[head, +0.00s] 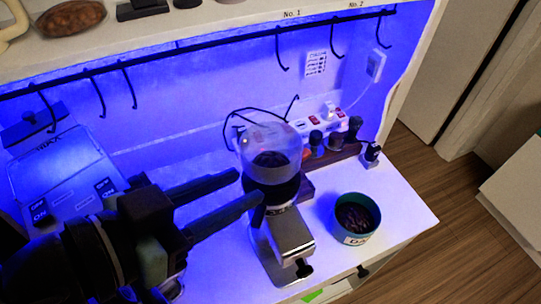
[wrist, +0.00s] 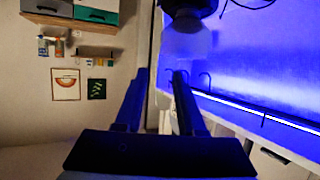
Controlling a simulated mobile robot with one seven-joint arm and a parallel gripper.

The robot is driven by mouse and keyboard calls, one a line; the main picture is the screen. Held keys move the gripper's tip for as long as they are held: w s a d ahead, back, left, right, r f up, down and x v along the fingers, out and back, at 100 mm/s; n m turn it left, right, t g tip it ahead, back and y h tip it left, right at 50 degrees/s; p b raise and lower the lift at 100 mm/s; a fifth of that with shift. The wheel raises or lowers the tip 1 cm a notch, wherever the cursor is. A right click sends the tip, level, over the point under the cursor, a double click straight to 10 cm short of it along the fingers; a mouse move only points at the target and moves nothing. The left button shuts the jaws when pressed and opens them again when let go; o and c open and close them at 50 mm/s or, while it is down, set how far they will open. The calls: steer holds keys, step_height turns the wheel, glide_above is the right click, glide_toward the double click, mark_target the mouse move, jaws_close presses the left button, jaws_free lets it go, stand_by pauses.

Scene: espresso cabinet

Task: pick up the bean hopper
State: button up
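The bean hopper (head: 267,140) is a clear, rounded container with dark contents low inside. It sits upright on the black and silver grinder (head: 285,238). In the wrist view the hopper (wrist: 187,42) is a faint translucent shape under the grinder's dark part (wrist: 190,8), just beyond the right fingertip. My gripper (head: 251,187) comes from the left, its fingers apart and nothing between them. In the head view the fingertips are close to the hopper's lower left side; I cannot tell whether they touch. The gripper (wrist: 159,72) is also open in the wrist view.
A teal bowl of dark beans (head: 357,217) stands right of the grinder. Behind are a white power strip (head: 322,120) and several small dark tools. A rail with hooks (head: 170,52) runs above. A pale machine (head: 70,172) is at left. Bare counter (head: 405,215) shows at right.

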mark_target(285, 167)
steer(key=shift+p+x, duration=1.15)
steer(key=shift+x, duration=4.25)
steer(key=shift+a, duration=0.15)
jaws_close()
steer(key=shift+a+f, duration=0.1)
steer(key=shift+f, duration=0.1)
